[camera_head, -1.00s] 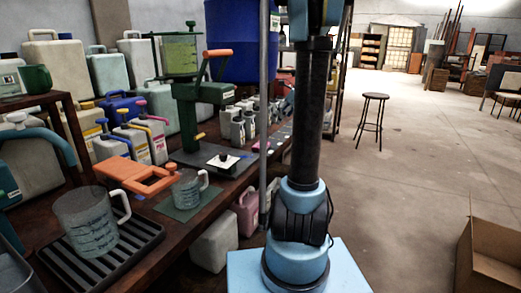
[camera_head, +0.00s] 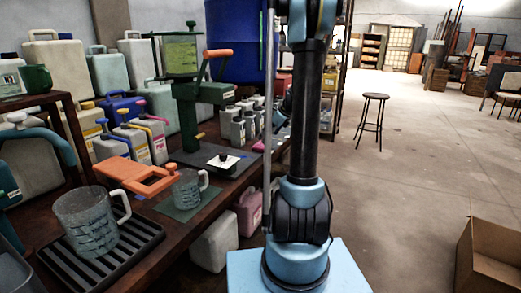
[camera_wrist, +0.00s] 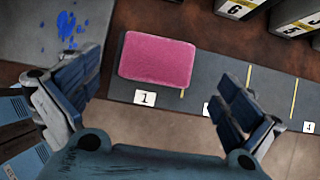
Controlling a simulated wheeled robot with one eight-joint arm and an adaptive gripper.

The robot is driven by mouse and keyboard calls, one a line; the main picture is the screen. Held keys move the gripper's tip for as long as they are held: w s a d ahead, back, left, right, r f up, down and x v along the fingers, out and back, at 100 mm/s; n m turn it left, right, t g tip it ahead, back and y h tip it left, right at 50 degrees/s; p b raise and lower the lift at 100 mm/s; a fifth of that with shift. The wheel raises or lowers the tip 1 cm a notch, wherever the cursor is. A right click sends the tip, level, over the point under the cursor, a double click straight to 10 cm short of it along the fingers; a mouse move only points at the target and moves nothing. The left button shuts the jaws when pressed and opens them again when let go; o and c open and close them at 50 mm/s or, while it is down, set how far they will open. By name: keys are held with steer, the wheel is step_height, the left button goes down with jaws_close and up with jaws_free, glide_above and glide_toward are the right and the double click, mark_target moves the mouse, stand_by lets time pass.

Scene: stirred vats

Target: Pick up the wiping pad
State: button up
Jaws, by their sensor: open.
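The wiping pad (camera_wrist: 156,60) is a pink, rounded rectangular block. In the wrist view it lies on a dark grey strip beside a card marked 1, slightly tilted. My gripper (camera_wrist: 160,100) is open and empty, with one finger at the left and one at the right of the picture. The pad shows between and above the fingers, and neither finger appears to touch it. In the head view a small pink patch, likely the pad (camera_head: 258,146), shows on the bench beyond the green press. My gripper is not clear in the head view.
A grey sheet with blue stains (camera_wrist: 40,30) lies left of the pad. Grey numbered containers (camera_wrist: 295,14) stand at the upper right. The bench also holds a green press (camera_head: 190,110), a glass jug (camera_head: 88,220) and an orange tool (camera_head: 135,178). Floor at right is largely clear.

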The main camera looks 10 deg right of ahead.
mark_target(262, 144)
steer(key=shift+x, duration=2.55)
steer(key=c, duration=0.8)
